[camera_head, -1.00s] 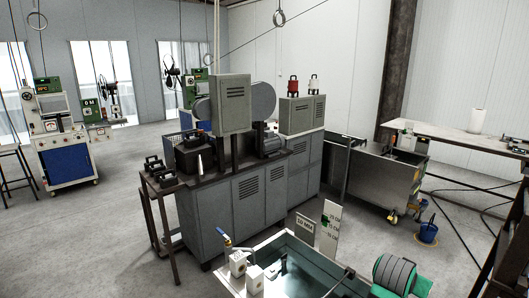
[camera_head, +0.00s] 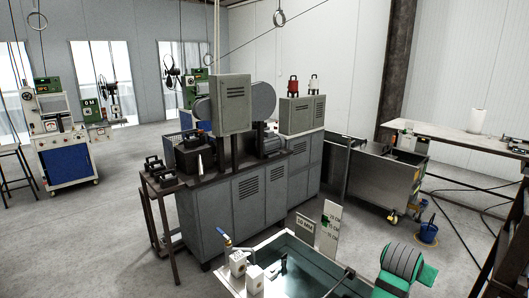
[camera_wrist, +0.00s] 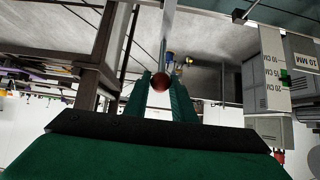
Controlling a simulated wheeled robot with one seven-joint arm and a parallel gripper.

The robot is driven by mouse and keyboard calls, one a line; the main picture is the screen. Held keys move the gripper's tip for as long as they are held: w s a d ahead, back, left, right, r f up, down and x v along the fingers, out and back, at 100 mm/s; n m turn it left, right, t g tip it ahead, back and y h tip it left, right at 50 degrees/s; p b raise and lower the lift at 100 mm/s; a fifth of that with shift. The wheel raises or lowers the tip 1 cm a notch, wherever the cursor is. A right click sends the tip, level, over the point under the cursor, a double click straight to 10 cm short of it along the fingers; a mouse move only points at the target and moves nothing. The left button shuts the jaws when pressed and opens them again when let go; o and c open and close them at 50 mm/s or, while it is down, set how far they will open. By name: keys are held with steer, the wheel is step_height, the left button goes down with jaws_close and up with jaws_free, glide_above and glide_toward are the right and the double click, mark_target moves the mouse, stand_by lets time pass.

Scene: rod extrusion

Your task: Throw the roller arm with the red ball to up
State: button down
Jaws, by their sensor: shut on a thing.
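In the wrist view, a dark red ball (camera_wrist: 161,82) sits between the tips of my gripper's two green fingers (camera_wrist: 161,88). My gripper is shut on the ball. A pale grey bar, the roller arm (camera_wrist: 168,35), runs from the ball to the top edge of the picture. Its far end is out of view. In the head view, my green and dark grey arm end shows at the lower right, and I cannot make out the ball or the fingertips there.
A water tank (camera_head: 292,247) with white blocks (camera_head: 238,264) on its rim stands left of my arm. White size plates (camera_head: 330,227) stand behind it; they also show in the wrist view (camera_wrist: 270,70). A grey cabinet machine (camera_head: 236,203) stands beyond. Open floor lies at left.

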steer(key=shift+w+d+r, duration=0.4)
steer(key=shift+w+d, duration=0.05)
steer(key=shift+d, duration=0.25)
steer(key=shift+w+d, duration=0.15)
steer(key=shift+w+d+r, duration=0.1)
steer(key=shift+r, duration=0.05)
steer(key=shift+w+d+r, duration=0.25)
steer(key=shift+w+d, duration=0.55)
steer(key=shift+d, duration=0.1)
steer(key=c, duration=1.4)
jaws_free()
steer(key=v, duration=1)
steer(key=shift+s+a+r, duration=0.2)
steer(key=shift+a, duration=0.05)
